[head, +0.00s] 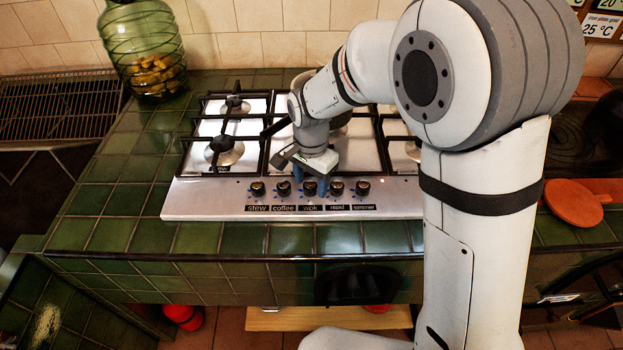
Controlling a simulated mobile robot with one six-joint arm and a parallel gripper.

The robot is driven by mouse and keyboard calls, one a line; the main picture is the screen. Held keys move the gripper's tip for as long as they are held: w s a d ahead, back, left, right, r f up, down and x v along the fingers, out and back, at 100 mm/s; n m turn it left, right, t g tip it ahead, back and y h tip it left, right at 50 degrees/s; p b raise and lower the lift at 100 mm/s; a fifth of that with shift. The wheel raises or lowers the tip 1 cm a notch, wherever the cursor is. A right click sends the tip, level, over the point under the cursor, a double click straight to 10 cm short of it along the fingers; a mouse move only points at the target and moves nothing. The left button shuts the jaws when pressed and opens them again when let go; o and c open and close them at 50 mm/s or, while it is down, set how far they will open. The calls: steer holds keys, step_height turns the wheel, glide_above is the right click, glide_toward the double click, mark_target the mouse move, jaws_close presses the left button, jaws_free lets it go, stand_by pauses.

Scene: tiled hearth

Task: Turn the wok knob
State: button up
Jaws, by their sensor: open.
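The gas cooktop (190,200) is set in the green tiled counter, with a row of dark knobs along its front panel. Labels under the knobs read stew, coffee, wok and others that are hard to read. The wok knob (310,188) is the middle one, above the "wok" label. My gripper (311,186) points down at the front panel. Its blue fingertips are apart, close to the left and right sides of the wok knob. I cannot tell whether they touch it.
The coffee knob (283,188) and another knob (336,188) stand close on either side. Black pan grates and burners (224,150) lie behind. A green glass jar (142,50) stands at the back left. The counter left of the cooktop (110,200) is clear.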

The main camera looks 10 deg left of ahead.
mark_target(311, 183)
steer(key=shift+r, duration=0.1)
step_height(311, 183, up, 8)
steer(key=shift+f, duration=0.2)
stand_by(0.7)
steer(key=s+d+r+n+t+p, duration=0.1)
steer(key=d+r, duration=0.2)
steer(key=d, duration=0.4)
steer(key=s+d+r+n, duration=0.1)
steer(key=s+d+r, duration=0.1)
steer(key=d, duration=0.5)
steer(key=s+d+r+n+t+p, duration=0.1)
steer(key=s+d+n, duration=0.2)
steer(key=s+d, duration=0.8)
steer(key=shift+d+t, duration=0.3)
steer(key=shift+d, duration=0.8)
